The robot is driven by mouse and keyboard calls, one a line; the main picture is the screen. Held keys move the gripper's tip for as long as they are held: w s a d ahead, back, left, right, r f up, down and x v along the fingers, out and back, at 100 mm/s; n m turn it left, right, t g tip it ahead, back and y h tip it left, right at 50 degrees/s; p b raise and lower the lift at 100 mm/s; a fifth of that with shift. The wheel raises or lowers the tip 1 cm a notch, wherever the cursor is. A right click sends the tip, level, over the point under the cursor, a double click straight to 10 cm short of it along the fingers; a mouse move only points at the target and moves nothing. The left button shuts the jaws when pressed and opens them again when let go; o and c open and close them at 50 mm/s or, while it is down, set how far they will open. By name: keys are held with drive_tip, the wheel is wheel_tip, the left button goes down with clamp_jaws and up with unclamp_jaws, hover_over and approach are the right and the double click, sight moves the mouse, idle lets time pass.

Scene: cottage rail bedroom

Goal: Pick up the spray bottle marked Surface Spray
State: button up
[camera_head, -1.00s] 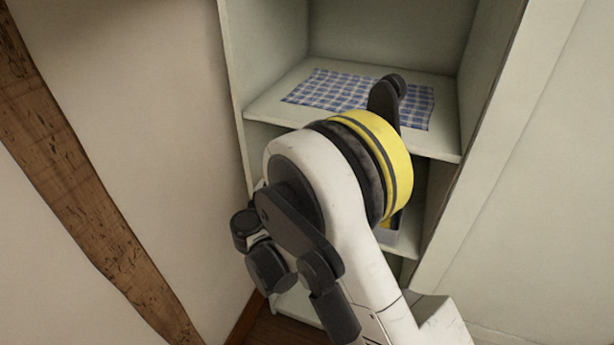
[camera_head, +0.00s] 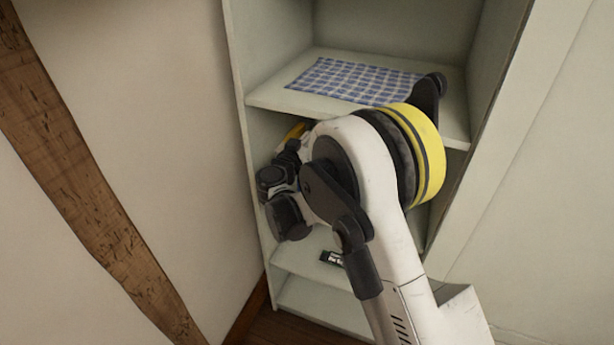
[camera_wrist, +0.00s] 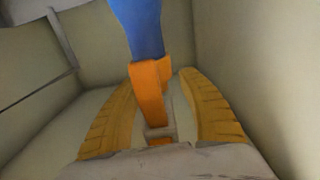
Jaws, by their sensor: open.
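A bottle with a blue body (camera_wrist: 140,28) and an orange part (camera_wrist: 148,95) shows in the wrist view; no label can be read. My gripper (camera_wrist: 158,82) is open, with its two yellow ridged fingers on either side of the orange part. Contact between the fingers and the orange part cannot be told. In the head view my gripper (camera_head: 296,133) is at the left side of the shelf compartment below the cloth, partly hidden by my wrist. The bottle cannot be made out there.
A pale shelf unit (camera_head: 350,111) stands against the wall, its side panels close around my gripper. A blue checked cloth (camera_head: 352,82) lies on the shelf above. A small black and white object (camera_head: 331,258) sits on a lower shelf. My arm hides the compartment's right part.

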clamp_jaws()
drive_tip(key=shift+r, duration=0.15)
idle(0.4)
